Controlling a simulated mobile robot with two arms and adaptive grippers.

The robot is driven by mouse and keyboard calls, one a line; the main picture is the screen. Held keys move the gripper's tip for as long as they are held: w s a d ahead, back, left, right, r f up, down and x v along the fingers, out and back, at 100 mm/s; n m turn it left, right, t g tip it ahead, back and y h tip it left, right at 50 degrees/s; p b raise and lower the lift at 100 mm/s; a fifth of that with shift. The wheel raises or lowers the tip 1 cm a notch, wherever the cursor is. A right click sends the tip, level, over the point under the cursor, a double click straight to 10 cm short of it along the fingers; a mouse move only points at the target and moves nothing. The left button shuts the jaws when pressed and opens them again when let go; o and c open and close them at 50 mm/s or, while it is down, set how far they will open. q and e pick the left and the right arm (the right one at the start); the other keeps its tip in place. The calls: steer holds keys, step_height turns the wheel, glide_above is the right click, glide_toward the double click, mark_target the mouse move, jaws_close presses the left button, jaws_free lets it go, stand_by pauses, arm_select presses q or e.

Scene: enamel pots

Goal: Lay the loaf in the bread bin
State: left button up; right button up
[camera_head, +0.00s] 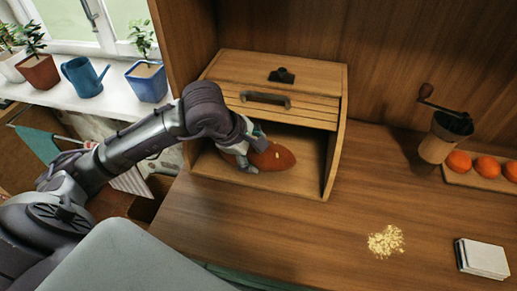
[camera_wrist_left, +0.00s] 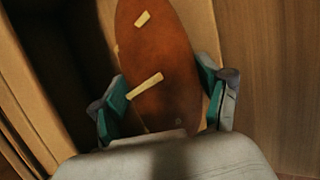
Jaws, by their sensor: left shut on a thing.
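The loaf (camera_head: 275,157) is reddish brown with pale marks on its crust. It is inside the open wooden bread bin (camera_head: 333,160), at the front of its opening. My left gripper (camera_head: 250,153) reaches into the bin from the left and is shut on the loaf. In the left wrist view the loaf (camera_wrist_left: 160,62) lies lengthwise between the two teal-padded fingers (camera_wrist_left: 165,98). Whether the loaf touches the bin's floor I cannot tell. My right gripper is not in view.
A coffee grinder (camera_head: 440,140) and a wooden tray of oranges (camera_head: 480,182) stand at the right. Crumbs (camera_head: 386,241) and a pale stack (camera_head: 482,258) lie on the counter. Potted plants and a blue watering can (camera_head: 85,78) line the windowsill.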

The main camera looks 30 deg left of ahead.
arm_select(q)
steer(key=shift+w+d+f, duration=0.35)
steer(key=shift+w+f, duration=0.25)
steer(key=shift+w, duration=0.05)
steer(key=shift+f, duration=0.15)
steer(key=shift+s+a, duration=0.1)
steer(key=shift+f, duration=0.15)
steer(key=o, duration=1.6)
